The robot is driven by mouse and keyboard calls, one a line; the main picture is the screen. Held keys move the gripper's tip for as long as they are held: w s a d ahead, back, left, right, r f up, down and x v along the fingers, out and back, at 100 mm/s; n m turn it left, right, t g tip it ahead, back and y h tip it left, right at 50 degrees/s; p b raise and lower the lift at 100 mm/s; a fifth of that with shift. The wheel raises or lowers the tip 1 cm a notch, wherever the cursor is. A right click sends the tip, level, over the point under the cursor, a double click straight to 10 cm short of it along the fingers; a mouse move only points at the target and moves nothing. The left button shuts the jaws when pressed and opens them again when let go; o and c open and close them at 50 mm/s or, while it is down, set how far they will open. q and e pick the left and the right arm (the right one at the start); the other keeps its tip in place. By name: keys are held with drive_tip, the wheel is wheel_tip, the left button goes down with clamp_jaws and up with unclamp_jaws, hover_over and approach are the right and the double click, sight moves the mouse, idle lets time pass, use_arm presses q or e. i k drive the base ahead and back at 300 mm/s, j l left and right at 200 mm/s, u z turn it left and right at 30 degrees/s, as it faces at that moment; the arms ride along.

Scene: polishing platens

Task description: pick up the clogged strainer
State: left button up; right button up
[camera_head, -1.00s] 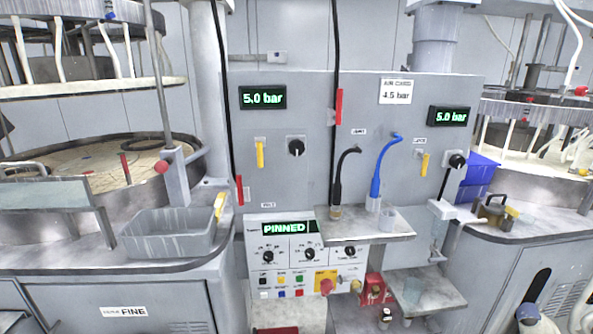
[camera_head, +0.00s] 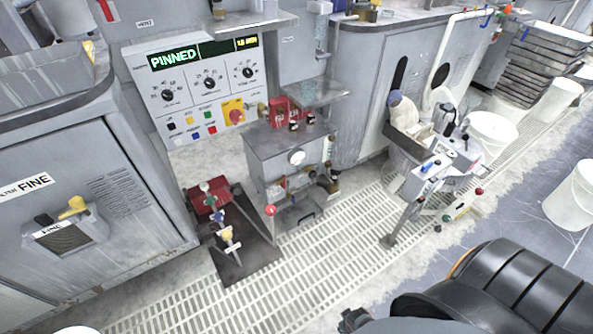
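I cannot pick out with certainty a clogged strainer. A grey box with a dark mesh face (camera_head: 66,238) is mounted low on the front of the left cabinet, under a "FINE" label. A yellow handle (camera_head: 74,207) and a black knob stick up from its top. Whether the mesh is clogged is too small to tell. Neither of my grippers can be made out. A dark ribbed part, probably mine, fills the bottom right corner.
A control panel (camera_head: 197,83) reads "PINNED". A red unit with several valves (camera_head: 208,196) stands on a dark floor plate beside a grey metal cabinet (camera_head: 278,150). A cart (camera_head: 432,180) and white buckets (camera_head: 490,135) stand to the right. Open floor grating (camera_head: 330,240) lies in front.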

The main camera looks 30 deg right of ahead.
sight(332, 180)
drive_tip(key=z, duration=1.25)
